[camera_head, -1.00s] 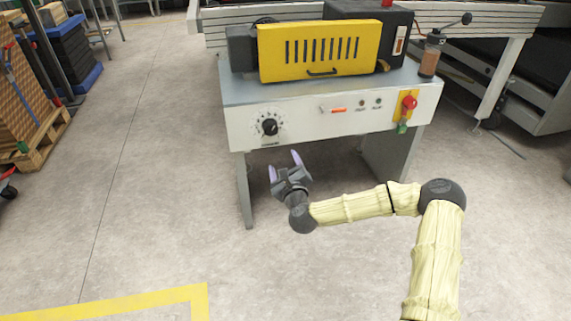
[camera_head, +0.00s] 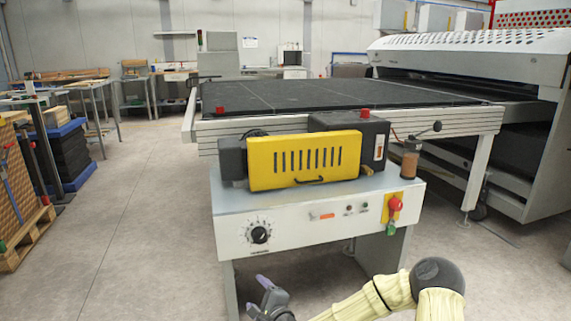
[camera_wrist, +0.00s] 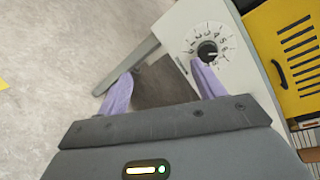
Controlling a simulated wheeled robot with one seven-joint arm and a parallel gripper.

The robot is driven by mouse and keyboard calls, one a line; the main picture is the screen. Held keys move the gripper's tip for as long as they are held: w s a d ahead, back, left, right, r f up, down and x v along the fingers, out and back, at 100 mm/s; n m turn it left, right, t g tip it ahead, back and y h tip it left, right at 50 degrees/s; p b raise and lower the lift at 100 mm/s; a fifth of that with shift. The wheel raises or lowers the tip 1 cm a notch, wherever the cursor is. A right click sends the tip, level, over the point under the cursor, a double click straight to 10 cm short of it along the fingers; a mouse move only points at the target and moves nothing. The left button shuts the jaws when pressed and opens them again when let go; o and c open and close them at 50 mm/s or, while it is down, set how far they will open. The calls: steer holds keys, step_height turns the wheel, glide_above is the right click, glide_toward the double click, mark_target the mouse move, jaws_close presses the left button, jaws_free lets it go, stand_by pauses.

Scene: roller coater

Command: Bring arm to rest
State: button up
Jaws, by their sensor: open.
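My gripper (camera_head: 266,290) is at the bottom of the head view, in front of the roller coater's left front leg. In the wrist view its two purple fingers (camera_wrist: 160,90) stand apart with nothing between them. My arm reaches in from the lower right, with its lower part cut off by the frame edge. The roller coater (camera_head: 318,217) has a white front panel with a black dial (camera_head: 260,235), a red knob and a yellow slotted cover (camera_head: 303,161). The dial also shows in the wrist view (camera_wrist: 207,51), just beyond the right finger.
A large conveyor table (camera_head: 340,97) stands behind the coater, with a big machine (camera_head: 480,60) at the right. Stacked boards on a pallet (camera_head: 28,235) and dark blue-edged stacks (camera_head: 68,155) stand at the left. The floor left of the coater is clear.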

steer(key=s+d+f+n+g+h+p, duration=0.15)
steer(key=s+d+n+g+h, duration=0.25)
steer(key=s+d+n+g, duration=0.55)
steer(key=s+d+r+n+g+h+p, duration=0.1)
steer(key=s+d+r+n+h+p, duration=0.25)
steer(key=s+d+r+n, duration=0.8)
steer(key=s+d+r+m+p, duration=0.1)
steer(key=s+r+p, duration=0.1)
steer(key=r+p, duration=1.6)
steer(key=s+d+r+m+p, duration=0.1)
steer(key=s+r+m+p, duration=0.1)
steer(key=r+p, duration=1.7)
steer(key=shift+s+r+m+h, duration=0.3)
steer(key=shift+r+h, duration=0.15)
steer(key=shift+r, duration=0.3)
